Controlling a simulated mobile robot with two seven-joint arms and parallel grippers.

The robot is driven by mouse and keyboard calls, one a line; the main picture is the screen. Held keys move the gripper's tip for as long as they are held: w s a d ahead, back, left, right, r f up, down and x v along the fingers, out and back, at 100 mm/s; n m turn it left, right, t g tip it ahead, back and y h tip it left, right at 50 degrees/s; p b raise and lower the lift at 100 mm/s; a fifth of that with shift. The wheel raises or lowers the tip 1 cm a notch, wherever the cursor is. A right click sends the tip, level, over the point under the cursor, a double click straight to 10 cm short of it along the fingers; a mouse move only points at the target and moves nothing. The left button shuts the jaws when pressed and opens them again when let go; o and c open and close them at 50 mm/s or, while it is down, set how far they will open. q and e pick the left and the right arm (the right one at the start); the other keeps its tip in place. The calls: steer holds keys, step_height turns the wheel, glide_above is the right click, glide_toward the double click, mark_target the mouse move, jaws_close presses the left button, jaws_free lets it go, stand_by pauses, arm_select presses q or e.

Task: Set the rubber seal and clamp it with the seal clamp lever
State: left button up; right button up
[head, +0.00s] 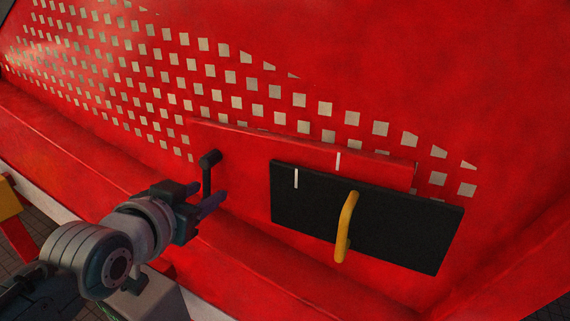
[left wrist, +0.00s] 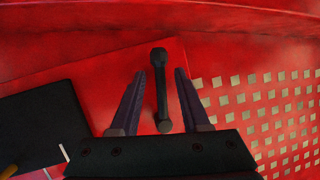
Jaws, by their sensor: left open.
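The seal clamp lever (head: 207,178) is a dark lever with a round knob, standing at the left end of a raised red panel (head: 375,167). My left gripper (head: 212,200) is open beside it; in the left wrist view the lever (left wrist: 161,95) lies between the two spread fingers (left wrist: 160,74), with gaps showing on both sides. The black slab with a yellow handle (head: 346,226), apparently the rubber seal (head: 405,235), lies over the lower part of the red panel. Its white mark (head: 296,178) is left of the panel's white mark (head: 338,161). My right gripper is out of view.
The large red machine wall (head: 470,80) carries a grid of pale square holes (head: 254,83). A red ledge (head: 60,145) runs below it at the left. The black slab also shows at the left of the left wrist view (left wrist: 45,130).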

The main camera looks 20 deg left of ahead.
arm_select(q)
steer(key=v, duration=1)
stand_by(0.3)
steer(key=s+d+f+m+g+h, duration=0.15)
steer(key=s+d+g, duration=0.3)
steer(key=s, duration=0.45)
steer(key=s+d+f+m+g+h, duration=0.1)
steer(key=s+d+f+g, duration=0.1)
steer(key=s+d+g, duration=0.35)
steer(key=w+a+p+v, duration=0.1)
steer(key=p+v, duration=0.7)
steer(key=p, duration=0.1)
steer(key=w+r+p+v, duration=0.1)
steer(key=w+p+v, duration=0.1)
steer(key=p+v, duration=0.7)
steer(key=shift+w+a+r, duration=0.2)
steer(key=shift+a+r, duration=0.05)
steer(key=shift+a, duration=0.15)
